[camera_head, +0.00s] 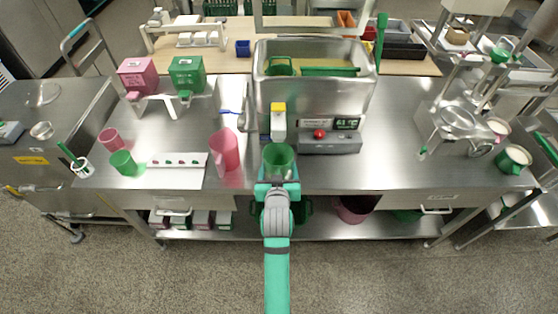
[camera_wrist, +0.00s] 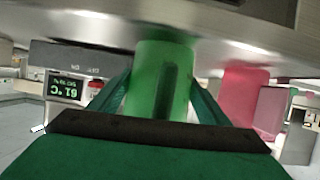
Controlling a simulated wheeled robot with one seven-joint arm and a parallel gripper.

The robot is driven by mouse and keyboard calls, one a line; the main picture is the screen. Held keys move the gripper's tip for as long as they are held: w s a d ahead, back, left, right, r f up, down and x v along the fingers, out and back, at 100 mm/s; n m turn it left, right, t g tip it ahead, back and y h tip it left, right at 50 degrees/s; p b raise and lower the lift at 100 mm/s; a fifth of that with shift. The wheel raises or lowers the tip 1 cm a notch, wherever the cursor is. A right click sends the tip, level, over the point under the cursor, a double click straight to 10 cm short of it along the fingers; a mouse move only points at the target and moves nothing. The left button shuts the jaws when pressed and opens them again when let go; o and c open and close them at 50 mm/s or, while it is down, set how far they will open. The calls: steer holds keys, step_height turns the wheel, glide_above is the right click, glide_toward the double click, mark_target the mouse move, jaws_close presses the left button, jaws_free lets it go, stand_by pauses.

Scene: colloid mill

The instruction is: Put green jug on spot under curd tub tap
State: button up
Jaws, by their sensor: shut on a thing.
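The green jug (camera_head: 278,161) is upright at the front of the steel table, below the white and yellow block. My gripper (camera_head: 278,183) is shut on it from the front. In the wrist view the jug (camera_wrist: 163,80) sits between the two fingers, its handle slot facing the camera. I cannot tell whether its base touches the table. The large steel tub (camera_head: 315,100) stands behind it. A white block with a yellow top (camera_head: 278,122) is at the tub's front, directly behind the jug. The marked spot is not clearly visible.
A pink jug (camera_head: 224,152) stands close to the left. A grey control box (camera_head: 330,142) with a red button and display is close on the right. Table right of the box is clear.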

mark_target(279, 158)
steer(key=w, duration=0.4)
steer(key=shift+r, duration=0.1)
steer(key=shift+f, duration=0.4)
steer(key=shift+a, duration=0.2)
steer(key=shift+d, duration=0.1)
steer(key=o, duration=1.1)
steer(key=shift+d+f, duration=0.1)
steer(key=shift+d, duration=0.15)
steer(key=shift+s, duration=0.1)
steer(key=shift+a, duration=0.1)
